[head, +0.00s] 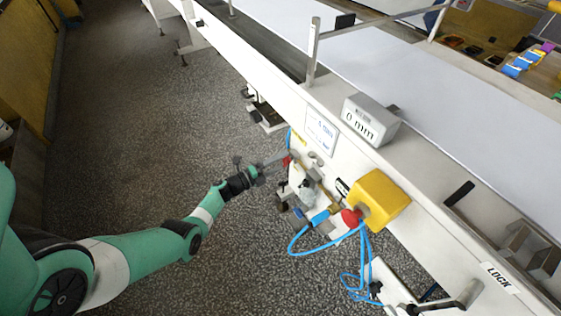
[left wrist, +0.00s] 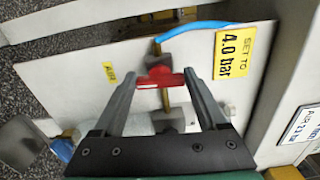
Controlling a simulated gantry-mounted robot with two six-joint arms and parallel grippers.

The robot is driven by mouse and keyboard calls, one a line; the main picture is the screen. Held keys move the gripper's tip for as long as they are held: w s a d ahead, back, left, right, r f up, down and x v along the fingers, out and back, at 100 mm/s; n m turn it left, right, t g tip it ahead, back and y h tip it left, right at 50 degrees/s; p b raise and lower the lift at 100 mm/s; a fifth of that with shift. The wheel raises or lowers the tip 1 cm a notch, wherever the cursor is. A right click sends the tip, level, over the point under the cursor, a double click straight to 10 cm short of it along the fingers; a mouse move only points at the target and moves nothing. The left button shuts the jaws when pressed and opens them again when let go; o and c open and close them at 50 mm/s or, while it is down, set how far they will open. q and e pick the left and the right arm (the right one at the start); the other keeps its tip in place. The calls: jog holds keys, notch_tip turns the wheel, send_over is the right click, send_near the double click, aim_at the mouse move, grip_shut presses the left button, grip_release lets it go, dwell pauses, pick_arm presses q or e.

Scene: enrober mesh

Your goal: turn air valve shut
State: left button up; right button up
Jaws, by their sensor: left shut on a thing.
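The air valve has a red handle (left wrist: 160,79) and sits between a grey fitting with a blue hose (left wrist: 192,27) and a brass-coloured pipe (left wrist: 165,99). In the left wrist view the handle lies across the line of the pipe. My left gripper (left wrist: 160,75) is shut on the red handle, with one finger at each end of it. In the head view my left gripper (head: 276,161) reaches the machine's side panel, and only a little of the red handle (head: 287,160) shows there. My right gripper is in neither view.
A yellow "SET TO 4.0 bar" label (left wrist: 235,50) is beside the valve. A yellow box (head: 384,197) with a red button (head: 350,218) and looping blue hoses (head: 297,244) are to the right. A "0 mm" display (head: 368,121) stands above. Speckled floor (head: 130,130) is clear at left.

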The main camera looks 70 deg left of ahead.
pick_arm(q)
jog(key=shift+n, duration=0.5)
jog(key=o, duration=1.3)
jog(key=s+d+p, duration=0.1)
jog(key=s+p, duration=0.3)
jog(key=s, duration=0.7)
jog(key=shift+s+d, duration=0.3)
